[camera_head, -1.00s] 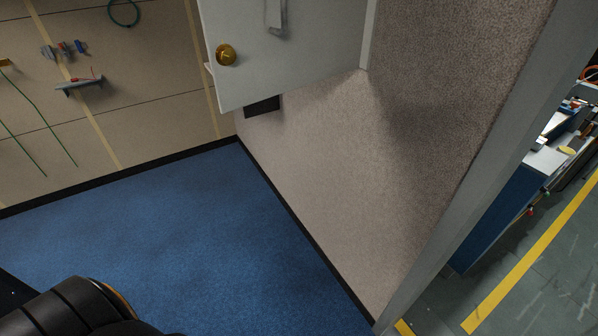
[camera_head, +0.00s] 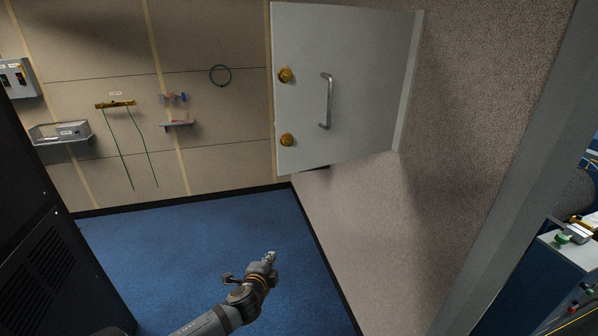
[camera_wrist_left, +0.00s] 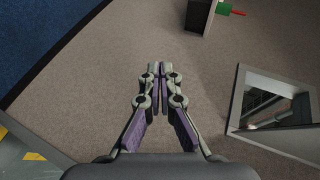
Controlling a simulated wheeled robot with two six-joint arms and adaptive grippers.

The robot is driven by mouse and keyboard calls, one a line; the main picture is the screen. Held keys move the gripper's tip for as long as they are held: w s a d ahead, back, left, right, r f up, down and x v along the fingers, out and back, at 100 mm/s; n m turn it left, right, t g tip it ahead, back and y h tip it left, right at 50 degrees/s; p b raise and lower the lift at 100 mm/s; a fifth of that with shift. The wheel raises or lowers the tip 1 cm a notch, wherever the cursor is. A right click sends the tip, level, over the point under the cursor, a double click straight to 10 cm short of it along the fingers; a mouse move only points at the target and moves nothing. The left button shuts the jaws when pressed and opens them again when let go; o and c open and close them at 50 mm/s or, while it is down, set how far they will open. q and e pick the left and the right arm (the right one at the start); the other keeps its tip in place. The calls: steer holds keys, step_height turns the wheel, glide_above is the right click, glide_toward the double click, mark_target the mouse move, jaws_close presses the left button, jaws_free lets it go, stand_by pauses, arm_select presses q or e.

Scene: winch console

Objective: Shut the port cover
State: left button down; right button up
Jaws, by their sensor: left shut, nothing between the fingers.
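The port cover appears to be the pale grey panel (camera_head: 375,75) with a bar handle (camera_head: 326,100) and two brass knobs in the head view. It stands out from the speckled right wall, swung open, its right edge along a pale upright strip. My left gripper (camera_head: 270,257) is below and left of it, over the blue floor, apart from it. In the left wrist view the left gripper (camera_wrist_left: 161,67) is shut and empty, facing the beige wall. A pale-framed opening (camera_wrist_left: 237,105) shows to its right there. The right gripper is not in view.
A dark cabinet (camera_head: 50,240) stands at the left. The back wall holds a small shelf (camera_head: 178,124), a grey tray (camera_head: 60,133) and a green loop (camera_head: 220,67). A pale post (camera_head: 500,190) edges the right wall. The blue floor (camera_head: 200,240) is clear.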

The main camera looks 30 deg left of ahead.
arm_select(q)
steer(key=s+d+r+m+t+p, duration=0.1)
steer(key=d+r+t, duration=0.15)
steer(key=r, duration=0.55)
steer(key=d+r+m+t+h+p, duration=0.15)
steer(key=d+r, duration=0.25)
steer(key=r, duration=0.5)
steer(key=s+d+r+m+t+y, duration=0.1)
steer(key=d+r, duration=0.2)
steer(key=r, duration=0.5)
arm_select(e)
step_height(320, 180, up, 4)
arm_select(q)
steer(key=b, duration=1.2)
glide_toward(304, 169)
steer(key=w+d, duration=0.2)
steer(key=w, duration=0.2)
steer(key=a, duration=0.1)
steer(key=w+a+b, duration=0.1)
steer(key=shift+a+f+h, duration=0.1)
steer(key=shift+a+h, duration=0.15)
steer(key=shift+a, duration=0.15)
steer(key=shift+w+a, duration=0.2)
steer(key=shift+a, duration=0.25)
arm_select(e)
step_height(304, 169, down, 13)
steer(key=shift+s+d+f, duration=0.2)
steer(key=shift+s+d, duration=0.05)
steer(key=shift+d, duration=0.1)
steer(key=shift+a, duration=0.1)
